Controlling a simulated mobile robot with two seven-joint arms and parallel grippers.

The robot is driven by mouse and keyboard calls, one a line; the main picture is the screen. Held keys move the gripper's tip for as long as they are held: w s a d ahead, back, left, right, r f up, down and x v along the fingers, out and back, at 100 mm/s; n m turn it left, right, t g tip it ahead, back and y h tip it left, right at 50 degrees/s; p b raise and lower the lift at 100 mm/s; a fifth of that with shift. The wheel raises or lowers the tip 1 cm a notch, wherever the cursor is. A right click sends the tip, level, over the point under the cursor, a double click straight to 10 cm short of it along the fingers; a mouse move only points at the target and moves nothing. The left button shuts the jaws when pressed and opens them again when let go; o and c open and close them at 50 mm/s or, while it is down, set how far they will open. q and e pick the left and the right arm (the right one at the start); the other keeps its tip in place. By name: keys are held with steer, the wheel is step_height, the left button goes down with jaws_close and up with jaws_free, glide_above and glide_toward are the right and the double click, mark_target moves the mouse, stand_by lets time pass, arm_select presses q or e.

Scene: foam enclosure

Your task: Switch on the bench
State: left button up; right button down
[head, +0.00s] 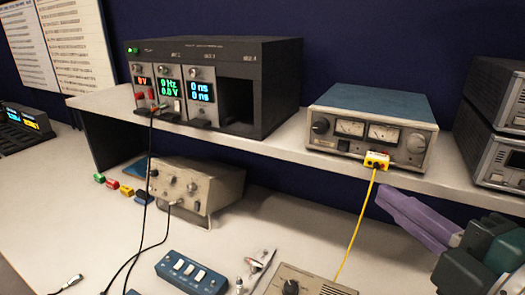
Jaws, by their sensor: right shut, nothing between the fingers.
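The bench (100,203) has a raised white shelf (272,145). On the shelf a black rack (275,47) has lit displays reading 0V, 0 Hz, 0.0 V and 0 ns, with a small green light at its upper left. A blue-topped supply (370,105) with two pale meters stands right of it; a yellow plug (376,160) sits at its lower front. A blue switch box (190,272) with white rockers lies on the bench top, front centre. My right gripper (390,203), with purple fingers, is shut and empty, in front of the shelf at right, apart from the supply. My left gripper is not in view.
A beige knobbed box (195,187) stands under the shelf, beside several small coloured blocks (112,184). Black cables and a yellow cable (356,230) hang to the bench top. Grey instruments (495,105) are stacked at right. Another beige box (305,283) sits at the front edge.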

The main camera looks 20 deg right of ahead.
steer(key=p, duration=0.2)
glide_toward(343, 147)
steer(key=w+a, duration=0.3)
steer(key=w, duration=0.1)
steer(key=shift+w+d+f, duration=0.25)
steer(key=shift+w+d, duration=0.4)
steer(key=shift+w+d+f, duration=0.25)
steer(key=shift+w+d, duration=0.35)
steer(key=shift+d, duration=0.05)
